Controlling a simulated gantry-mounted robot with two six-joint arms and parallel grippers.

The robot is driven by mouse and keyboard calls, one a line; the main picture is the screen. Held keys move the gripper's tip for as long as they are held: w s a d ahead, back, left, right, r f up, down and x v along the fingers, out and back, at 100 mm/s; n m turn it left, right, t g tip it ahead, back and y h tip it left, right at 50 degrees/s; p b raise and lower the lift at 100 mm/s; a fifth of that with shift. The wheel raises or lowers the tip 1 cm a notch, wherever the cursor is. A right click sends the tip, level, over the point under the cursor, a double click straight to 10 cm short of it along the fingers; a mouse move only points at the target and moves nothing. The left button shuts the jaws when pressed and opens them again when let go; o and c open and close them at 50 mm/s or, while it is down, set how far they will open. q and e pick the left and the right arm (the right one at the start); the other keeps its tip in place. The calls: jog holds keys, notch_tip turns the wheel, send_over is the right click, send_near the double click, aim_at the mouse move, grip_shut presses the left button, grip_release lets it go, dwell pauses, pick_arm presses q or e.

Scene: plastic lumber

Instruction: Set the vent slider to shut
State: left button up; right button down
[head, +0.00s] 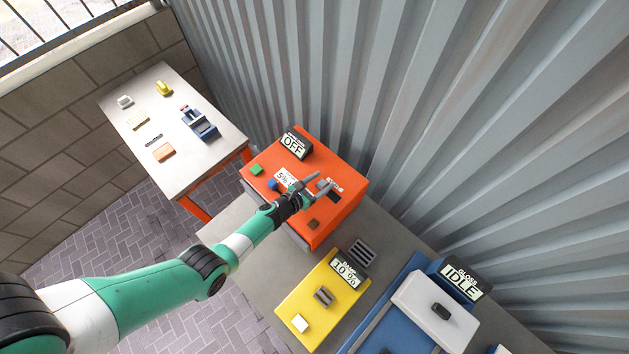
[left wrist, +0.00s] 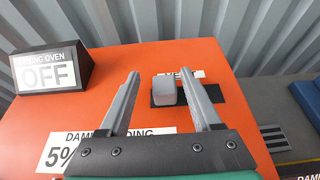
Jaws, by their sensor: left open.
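My left gripper (head: 323,182) is over the oven top. In the left wrist view the open fingers (left wrist: 160,76) stand either side of the knob, with gaps; I cannot tell their height above the surface. My right gripper is not in view.
A green button (head: 257,169), a blue knob (head: 273,184) and a brown block (head: 313,224) are also on the oven. A yellow panel (head: 295,300) and a blue machine reading IDLE (head: 460,280) are nearby. A side table (head: 185,90) holds small items. A corrugated wall rises behind.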

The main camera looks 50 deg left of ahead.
pick_arm(q)
jog(key=p+v, duration=0.1)
jog(key=v, duration=0.1)
jog(key=p+v, duration=0.1)
jog(key=v, duration=0.1)
jog(key=p+v, duration=0.1)
jog(key=p, duration=0.1)
jog(key=shift+s+r, duration=0.25)
jog(key=shift+r, duration=0.2)
jog(key=v, duration=0.4)
jog(key=shift+s+f, duration=0.3)
jog(key=shift+f, duration=0.05)
jog(key=shift+s+r, duration=0.3)
jog(key=shift+s, duration=0.2)
